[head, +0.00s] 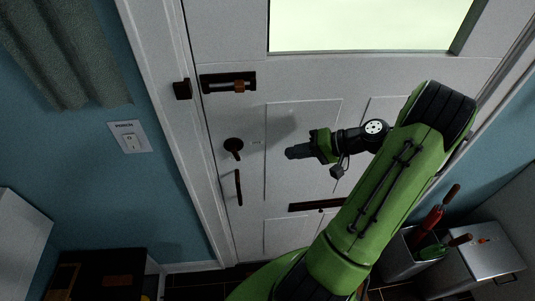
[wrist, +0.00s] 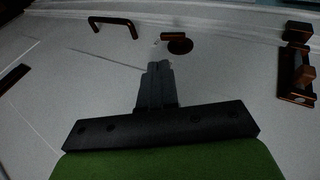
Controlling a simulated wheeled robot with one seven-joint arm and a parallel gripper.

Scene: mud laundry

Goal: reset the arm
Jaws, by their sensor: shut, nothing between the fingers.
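My green arm reaches up from the bottom of the head view and folds over at the upper right. My gripper (head: 291,152) points left, in front of the white door (head: 310,85). Its dark fingers are together and hold nothing. In the wrist view the shut fingers (wrist: 157,70) point toward the door face, with a round dark knob (wrist: 177,43) just beyond their tips. I cannot tell the exact gap between the fingertips and the door.
The door bears a latch (head: 228,83), a round knob (head: 233,146), a pull handle (head: 238,187) and a mail slot (head: 316,204). A light switch (head: 130,137) is on the blue left wall. A metal bin (head: 484,262) and umbrellas (head: 432,220) stand at lower right.

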